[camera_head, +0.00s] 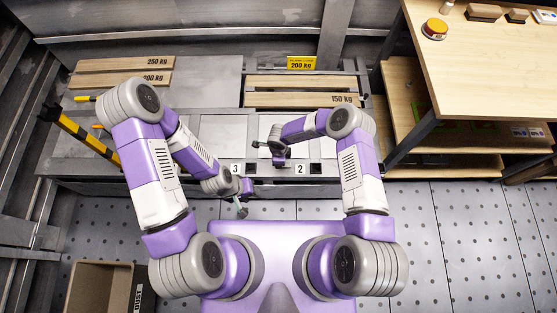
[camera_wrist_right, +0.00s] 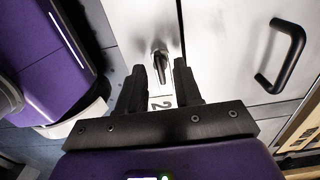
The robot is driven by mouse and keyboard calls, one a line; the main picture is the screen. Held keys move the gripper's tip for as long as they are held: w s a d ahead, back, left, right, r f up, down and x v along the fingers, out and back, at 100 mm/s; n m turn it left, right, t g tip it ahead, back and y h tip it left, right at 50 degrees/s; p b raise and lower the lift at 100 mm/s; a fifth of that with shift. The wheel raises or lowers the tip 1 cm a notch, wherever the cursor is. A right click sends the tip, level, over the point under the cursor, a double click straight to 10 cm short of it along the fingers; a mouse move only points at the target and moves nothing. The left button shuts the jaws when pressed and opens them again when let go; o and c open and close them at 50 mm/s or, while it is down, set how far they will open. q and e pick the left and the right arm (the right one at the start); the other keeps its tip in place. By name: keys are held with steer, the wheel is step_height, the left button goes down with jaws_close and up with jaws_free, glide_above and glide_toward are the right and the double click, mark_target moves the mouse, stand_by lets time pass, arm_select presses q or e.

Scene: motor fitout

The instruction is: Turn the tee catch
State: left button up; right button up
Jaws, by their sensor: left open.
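The tee catch (camera_wrist_right: 160,62) is a small dark metal handle on a pale metal panel in the right wrist view. Its bar points down the picture, towards a label "2" (camera_wrist_right: 160,103). My right gripper (camera_wrist_right: 159,68) is open, with one finger on each side of the catch in the picture; no contact shows, and I cannot tell how deep the fingers reach. In the head view my right gripper (camera_head: 268,146) is small, over the bench near label "2". My left gripper (camera_head: 240,207) is open and empty in front of the bench edge, below label "3".
A black bar handle (camera_wrist_right: 281,56) is on the panel to the right. Weight boards (camera_head: 301,91) lie on the bench (camera_head: 215,130). A wooden table (camera_head: 495,60) with shelves stands right. A yellow-black striped bar (camera_head: 88,138) and an open box (camera_head: 90,287) are left.

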step_height(320, 180, up, 7)
steer(key=shift+r+p, duration=0.15)
steer(key=shift+p, duration=1.05)
